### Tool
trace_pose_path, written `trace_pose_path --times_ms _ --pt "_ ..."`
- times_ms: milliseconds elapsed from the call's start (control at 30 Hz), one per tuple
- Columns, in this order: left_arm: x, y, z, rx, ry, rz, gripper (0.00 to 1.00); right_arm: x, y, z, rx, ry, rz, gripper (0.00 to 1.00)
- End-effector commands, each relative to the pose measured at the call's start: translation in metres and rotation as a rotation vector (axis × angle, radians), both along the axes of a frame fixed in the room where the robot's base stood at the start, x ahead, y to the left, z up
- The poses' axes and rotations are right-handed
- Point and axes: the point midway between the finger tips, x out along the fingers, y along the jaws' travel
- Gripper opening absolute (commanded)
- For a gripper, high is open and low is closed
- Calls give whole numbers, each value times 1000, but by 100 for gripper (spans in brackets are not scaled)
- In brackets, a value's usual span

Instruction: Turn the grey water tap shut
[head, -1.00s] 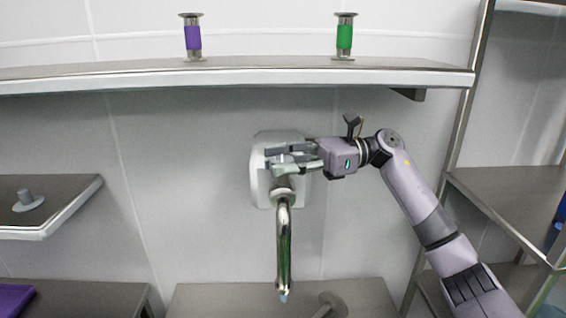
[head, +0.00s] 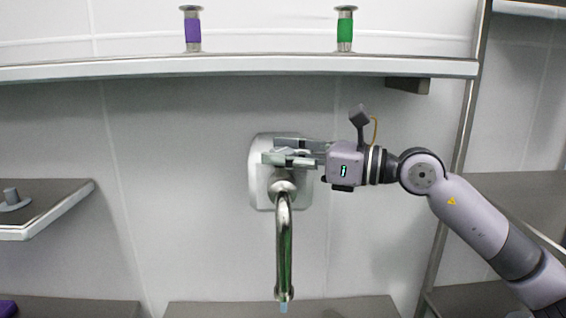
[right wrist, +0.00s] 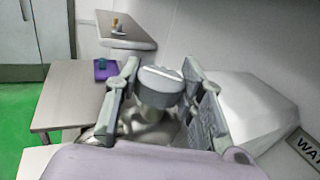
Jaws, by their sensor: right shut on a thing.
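The grey water tap has a pale wall plate (head: 262,185) and a shiny curved spout (head: 284,240) hanging down from it. A short bluish bit of water shows at the spout's mouth (head: 283,307). My right gripper (head: 272,152) reaches in from the right, its fingers at the upper part of the tap. In the right wrist view, the tap's round grey knob (right wrist: 160,80) sits between the two fingers, which are shut on it. The fingers hide most of the knob in the head view. My left gripper is not in view.
A long shelf (head: 140,69) above the tap bears a purple-banded cylinder (head: 192,30) and a green-banded one (head: 345,30). A small shelf (head: 60,205) juts out at left. A counter (head: 210,308) lies below the spout.

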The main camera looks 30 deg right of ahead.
Motion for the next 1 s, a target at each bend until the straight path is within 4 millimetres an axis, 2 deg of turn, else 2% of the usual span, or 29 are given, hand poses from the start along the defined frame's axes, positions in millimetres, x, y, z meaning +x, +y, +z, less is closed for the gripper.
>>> trace_pose_path --times_ms 567,1000 --pt "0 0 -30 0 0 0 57 -2 4 -2 4 -3 -370 8" --pt "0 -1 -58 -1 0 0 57 -1 5 -1 6 -3 -728 8"
